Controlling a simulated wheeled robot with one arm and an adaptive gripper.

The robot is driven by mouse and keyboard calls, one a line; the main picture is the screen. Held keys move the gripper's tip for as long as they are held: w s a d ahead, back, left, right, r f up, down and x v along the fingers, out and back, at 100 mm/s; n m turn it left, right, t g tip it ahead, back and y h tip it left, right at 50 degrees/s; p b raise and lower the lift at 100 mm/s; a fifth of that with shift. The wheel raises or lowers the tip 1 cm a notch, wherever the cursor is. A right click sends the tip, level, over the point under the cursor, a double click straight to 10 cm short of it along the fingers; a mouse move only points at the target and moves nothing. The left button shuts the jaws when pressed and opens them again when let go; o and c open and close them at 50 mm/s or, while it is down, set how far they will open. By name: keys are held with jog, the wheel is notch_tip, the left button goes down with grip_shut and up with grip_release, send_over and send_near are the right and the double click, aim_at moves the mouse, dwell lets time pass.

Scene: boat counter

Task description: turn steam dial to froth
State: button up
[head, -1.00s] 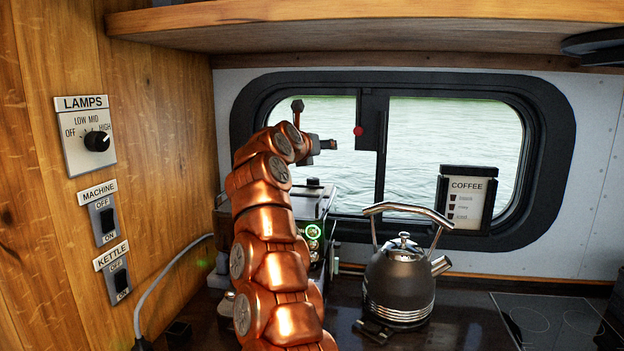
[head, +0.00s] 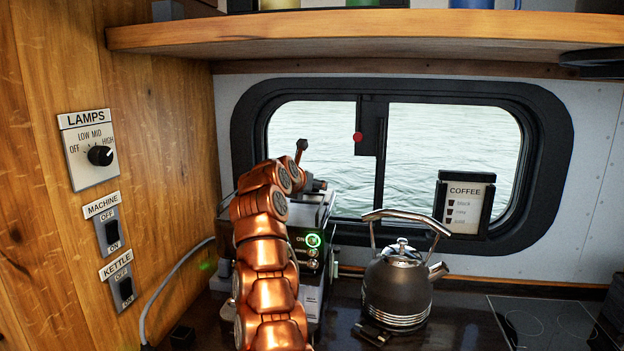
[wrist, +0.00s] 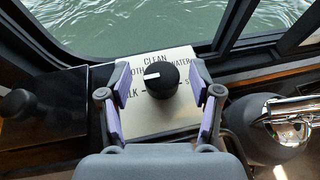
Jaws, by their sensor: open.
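The steam dial (wrist: 164,80) is a round black knob with a white mark on a pale label plate (wrist: 178,120) in the wrist view. Its white mark points left, towards the side with the partly hidden words ending "OTH" and "LK"; I cannot tell exactly which it meets. CLEAN is at the top and WATER at the upper right. My gripper (wrist: 160,74) is open, one purple-padded finger on each side of the knob, with gaps to it. In the head view my arm hides the dial on the coffee machine (head: 312,222).
A dark kettle (head: 397,285) with a metal handle stands right of the machine; it also shows in the wrist view (wrist: 275,130). A wooden shelf (head: 380,40) overhangs. A lamps switch panel (head: 90,150) is on the left wall. The window is behind.

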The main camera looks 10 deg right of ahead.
jog(key=shift+w+d+f+p, duration=0.3)
jog(key=shift+w+d, duration=0.05)
jog(key=shift+w, duration=0.1)
jog(key=c, duration=1.2)
jog(key=shift+o, duration=0.2)
jog(key=shift+f, duration=0.1)
